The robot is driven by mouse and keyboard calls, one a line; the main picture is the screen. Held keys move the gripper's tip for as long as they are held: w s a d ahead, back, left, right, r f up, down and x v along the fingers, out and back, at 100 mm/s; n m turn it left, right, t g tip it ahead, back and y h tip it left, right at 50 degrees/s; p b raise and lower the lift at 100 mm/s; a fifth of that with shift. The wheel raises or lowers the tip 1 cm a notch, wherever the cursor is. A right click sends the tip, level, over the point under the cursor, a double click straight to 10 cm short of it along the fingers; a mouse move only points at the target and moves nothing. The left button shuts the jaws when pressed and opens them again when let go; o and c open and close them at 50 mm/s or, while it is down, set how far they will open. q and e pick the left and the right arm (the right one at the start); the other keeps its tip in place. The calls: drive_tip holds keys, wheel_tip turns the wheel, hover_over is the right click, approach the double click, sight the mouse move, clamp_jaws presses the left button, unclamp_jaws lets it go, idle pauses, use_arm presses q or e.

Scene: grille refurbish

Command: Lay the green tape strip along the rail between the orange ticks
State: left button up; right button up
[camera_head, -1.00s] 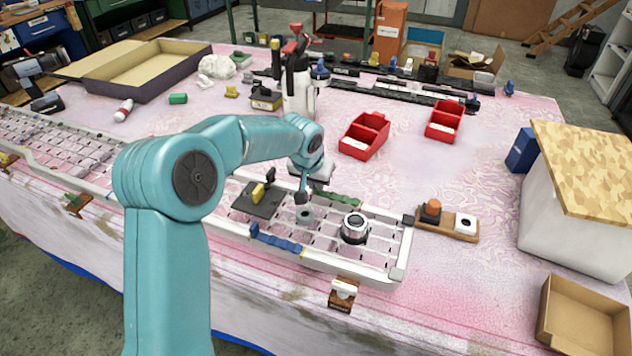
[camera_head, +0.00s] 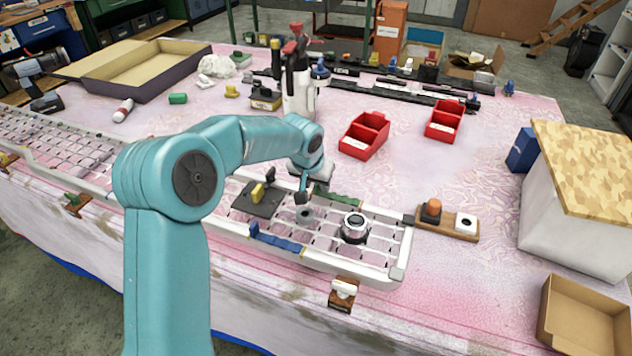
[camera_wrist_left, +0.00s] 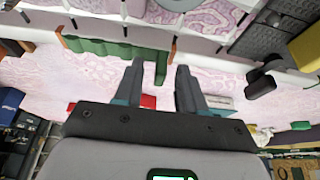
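The green tape strip (camera_head: 337,197) lies along the far rail of the grille (camera_head: 385,225) in the head view. In the left wrist view the green strip (camera_wrist_left: 110,48) runs along the white rail between two orange ticks (camera_wrist_left: 62,36) (camera_wrist_left: 173,48). A green end piece (camera_wrist_left: 161,68) sticks out from the rail near one tick. My left gripper (camera_wrist_left: 160,72) is open, with its two fingers apart and that end piece in the gap as pictured; contact cannot be told. In the head view the left gripper (camera_head: 303,194) is by the strip's left end. My right gripper is out of view.
A blue strip (camera_head: 277,239) lies on the near rail. Red bins (camera_head: 365,137) stand behind.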

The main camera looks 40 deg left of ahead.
use_arm(q)
drive_tip(key=o, duration=0.6)
drive_tip(key=shift+c, duration=0.2)
drive_tip(key=shift+r, duration=0.1)
drive_tip(key=p+v, duration=0.2)
drive_tip(key=v, duration=0.4)
drive_tip(key=shift+s+r, duration=0.25)
drive_tip(key=shift+r, duration=0.15)
drive_tip(key=shift+s+d, duration=0.1)
drive_tip(key=shift+d, duration=0.05)
